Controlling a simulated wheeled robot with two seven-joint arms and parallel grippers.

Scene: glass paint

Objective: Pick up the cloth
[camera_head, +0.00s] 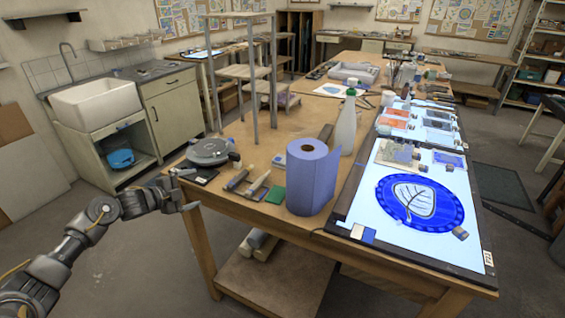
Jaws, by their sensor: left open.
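No separate folded cloth stands out clearly. A large blue roll (312,182) of towel or cloth stands upright near the front of the wooden table (232,196), its loose end hanging at the right. A small flat green pad (275,196) lies to its left; I cannot tell whether it is cloth. My left gripper (194,190) is open and empty at the table's left edge, left of the roll and apart from it. My right gripper is out of view.
A white bottle (346,124) stands behind the roll. A lit panel with a blue glass disc (385,206) is at the right. A metal-legged stand (243,72) rises behind.

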